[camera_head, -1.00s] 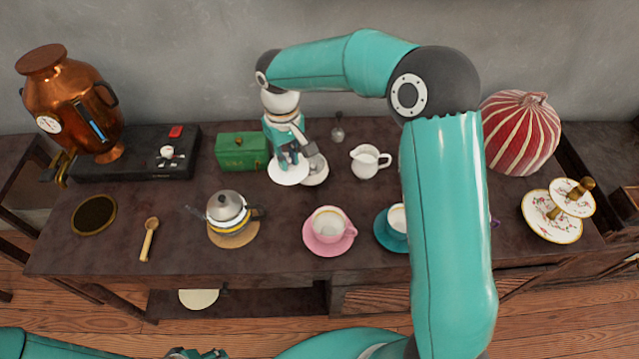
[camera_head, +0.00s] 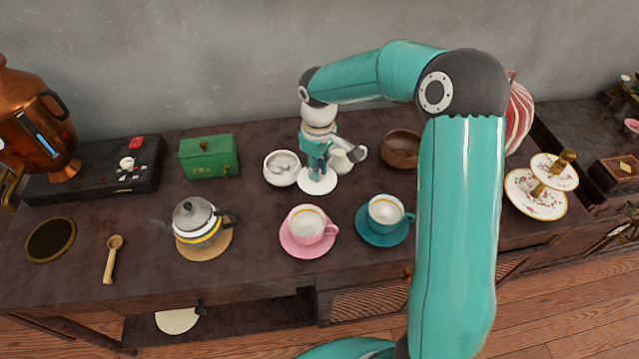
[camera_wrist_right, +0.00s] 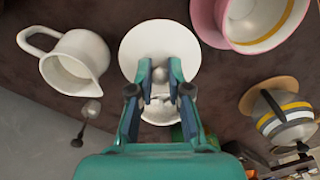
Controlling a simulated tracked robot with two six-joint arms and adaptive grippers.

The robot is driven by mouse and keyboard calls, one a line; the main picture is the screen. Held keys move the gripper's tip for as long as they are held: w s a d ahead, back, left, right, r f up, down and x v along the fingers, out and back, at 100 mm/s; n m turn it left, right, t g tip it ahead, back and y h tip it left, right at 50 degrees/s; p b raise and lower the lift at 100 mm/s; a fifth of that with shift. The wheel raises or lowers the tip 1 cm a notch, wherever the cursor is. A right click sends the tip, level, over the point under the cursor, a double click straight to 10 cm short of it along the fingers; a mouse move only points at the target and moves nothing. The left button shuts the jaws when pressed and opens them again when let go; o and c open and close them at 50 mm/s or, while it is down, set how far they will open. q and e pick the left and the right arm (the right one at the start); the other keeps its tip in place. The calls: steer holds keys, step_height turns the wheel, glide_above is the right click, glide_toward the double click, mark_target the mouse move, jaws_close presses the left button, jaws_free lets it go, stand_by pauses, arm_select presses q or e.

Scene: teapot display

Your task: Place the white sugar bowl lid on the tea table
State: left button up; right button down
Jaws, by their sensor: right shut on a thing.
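The white sugar bowl lid (camera_head: 318,182) is a round white disc held by its knob in my right gripper (camera_head: 317,166), which is shut on it. The lid also fills the upper middle of the right wrist view (camera_wrist_right: 160,42), with the fingers (camera_wrist_right: 160,76) on either side of the knob. It is just right of the open white sugar bowl (camera_head: 281,169), over the dark tea table (camera_head: 130,235). I cannot tell whether it touches the table. The white creamer (camera_wrist_right: 75,62) is partly hidden behind the gripper in the head view. My left gripper is not in view.
A pink cup (camera_head: 308,224) and a teal cup (camera_head: 386,211) on saucers stand in front. A brown bowl (camera_head: 400,148) is right, a green tin (camera_head: 208,157) left, and a teapot (camera_head: 197,222) front left. Table between teapot and green tin is bare.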

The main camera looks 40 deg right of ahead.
steer(key=shift+f, duration=3.2)
steer(key=shift+f, duration=0.1)
steer(key=c, duration=1.1)
jaws_free()
step_height(320, 180, up, 12)
steer(key=shift+r, duration=0.15)
